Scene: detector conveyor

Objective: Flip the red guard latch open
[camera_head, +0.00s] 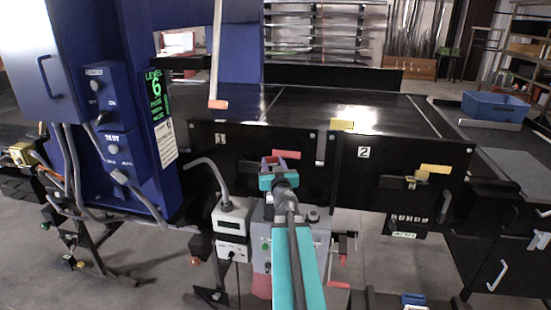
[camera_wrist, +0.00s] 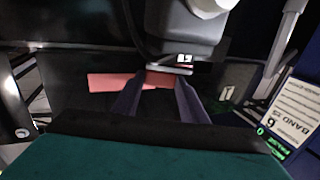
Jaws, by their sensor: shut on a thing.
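The red guard latch (camera_head: 287,153) is a short flat red bar on the black conveyor side panel, right of the label 1. In the wrist view the red bar (camera_wrist: 108,83) lies roughly level and runs between my fingertips, sticking out to the left. My gripper (camera_head: 281,162) has teal and dark parts and reaches the panel at the latch. In the wrist view my gripper (camera_wrist: 158,83) has its two dark fingers on the red bar, shut on it. The latch's pivot is hidden.
Panel 2 (camera_head: 363,152) to the right carries a yellow latch (camera_head: 435,169). A grey box with a hose (camera_head: 232,216) stands left of my arm. The blue detector cabinet (camera_head: 130,110) is at left. A blue bin (camera_head: 494,106) sits at far right.

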